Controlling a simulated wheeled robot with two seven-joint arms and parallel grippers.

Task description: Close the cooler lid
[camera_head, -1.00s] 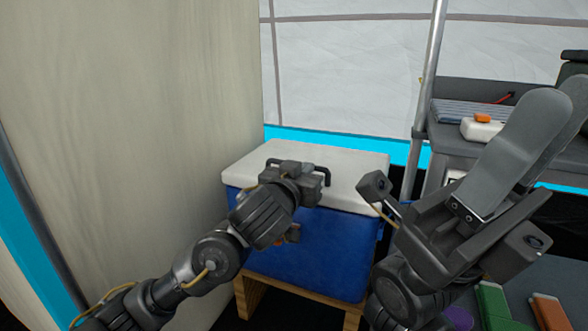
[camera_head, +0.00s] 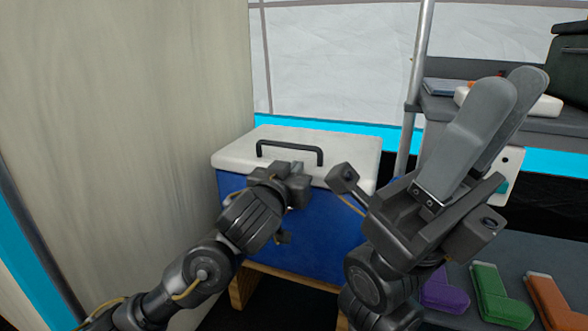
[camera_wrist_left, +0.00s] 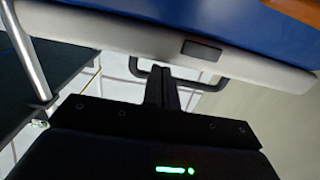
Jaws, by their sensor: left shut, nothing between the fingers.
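The blue cooler (camera_head: 315,235) stands beside the beige panel in the head view. Its white lid (camera_head: 345,150) lies flat on the body, with no gap visible at the front. A black handle (camera_head: 290,146) stands up on the lid. My left gripper (camera_head: 300,182) is shut and empty at the lid's front edge; whether it touches is unclear. In the left wrist view its fingers (camera_wrist_left: 161,88) are together, just by the lid's edge (camera_wrist_left: 110,32) and the handle (camera_wrist_left: 139,70). My right gripper (camera_head: 497,110) is open and empty, raised right of the cooler.
A beige panel (camera_head: 125,120) stands close on the cooler's left. A metal pole (camera_head: 418,75) and a grey counter with items (camera_head: 545,120) are to the right. Purple, green (camera_head: 497,297) and orange pieces lie at the lower right. The cooler rests on a wooden stand (camera_head: 240,285).

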